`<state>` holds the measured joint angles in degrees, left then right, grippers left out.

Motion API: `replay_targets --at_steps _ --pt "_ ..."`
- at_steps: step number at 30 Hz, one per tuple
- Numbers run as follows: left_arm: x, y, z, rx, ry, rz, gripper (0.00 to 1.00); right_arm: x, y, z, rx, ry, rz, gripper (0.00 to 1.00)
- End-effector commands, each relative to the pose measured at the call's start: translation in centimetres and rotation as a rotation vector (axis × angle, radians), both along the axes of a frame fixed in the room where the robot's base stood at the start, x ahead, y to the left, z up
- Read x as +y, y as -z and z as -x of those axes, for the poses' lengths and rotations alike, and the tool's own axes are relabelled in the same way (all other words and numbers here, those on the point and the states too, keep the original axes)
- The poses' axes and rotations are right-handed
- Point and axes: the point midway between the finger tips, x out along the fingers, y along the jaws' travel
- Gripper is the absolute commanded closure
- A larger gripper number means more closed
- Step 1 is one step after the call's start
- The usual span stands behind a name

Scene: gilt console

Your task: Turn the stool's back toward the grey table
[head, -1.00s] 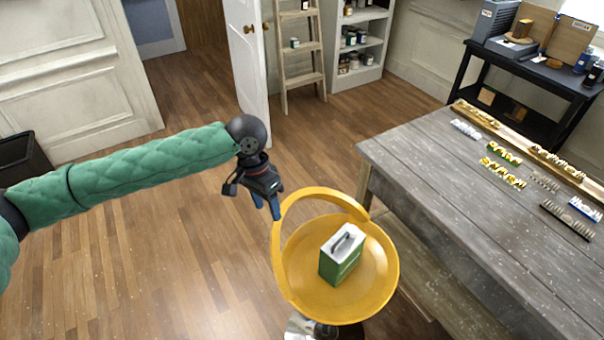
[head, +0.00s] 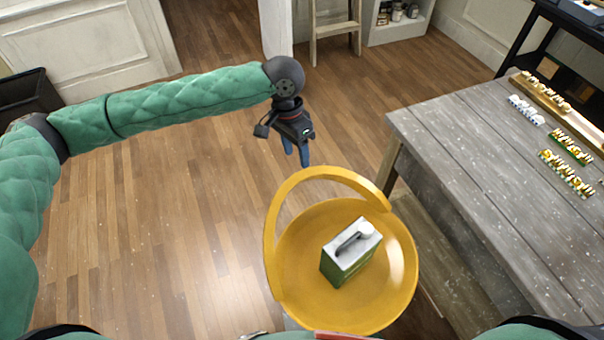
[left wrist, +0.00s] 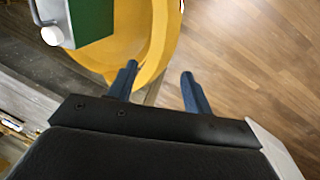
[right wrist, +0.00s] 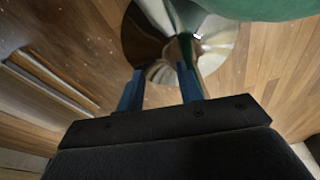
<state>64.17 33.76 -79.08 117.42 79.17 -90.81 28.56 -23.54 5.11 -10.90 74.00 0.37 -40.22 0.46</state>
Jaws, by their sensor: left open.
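The yellow stool (head: 400,285) stands left of the grey table (head: 470,165). Its raised hoop back (head: 268,240) curves around the far and left sides of the seat. A green canister with a white top (head: 348,255) stands on the seat. My left gripper (head: 297,160) is open just beyond the far-left part of the hoop. In the left wrist view the fingers (left wrist: 158,85) are apart, with the yellow hoop behind the left one; contact is unclear. My right gripper (right wrist: 160,90) is open and low, facing the stool's chrome base (right wrist: 155,45); the head view does not show it.
Several small gold, green and white letter pieces (head: 568,160) lie on the table. A black shelf stand (head: 520,40) is behind it. A wooden ladder (head: 335,35) and white shelf (head: 400,25) stand at the back. The floor left of the stool is clear.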

Motion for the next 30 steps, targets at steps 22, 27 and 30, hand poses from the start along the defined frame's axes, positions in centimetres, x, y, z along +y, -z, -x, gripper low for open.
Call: replay_targets --at_steps 22,27,30 --pt "-0.9 7.3 1.2 0.001 0.000 -0.001 0.50 -2.3 3.9 2.5 -0.036 -0.014 0.015 0.64" --pt "-0.9 7.8 1.2 -0.001 0.000 -0.001 0.50 -2.4 4.2 2.7 -0.038 -0.014 0.017 0.64" --pt "-0.9 7.8 1.2 -0.001 0.000 -0.001 0.50 -2.4 4.3 2.7 -0.038 -0.014 0.017 0.64"
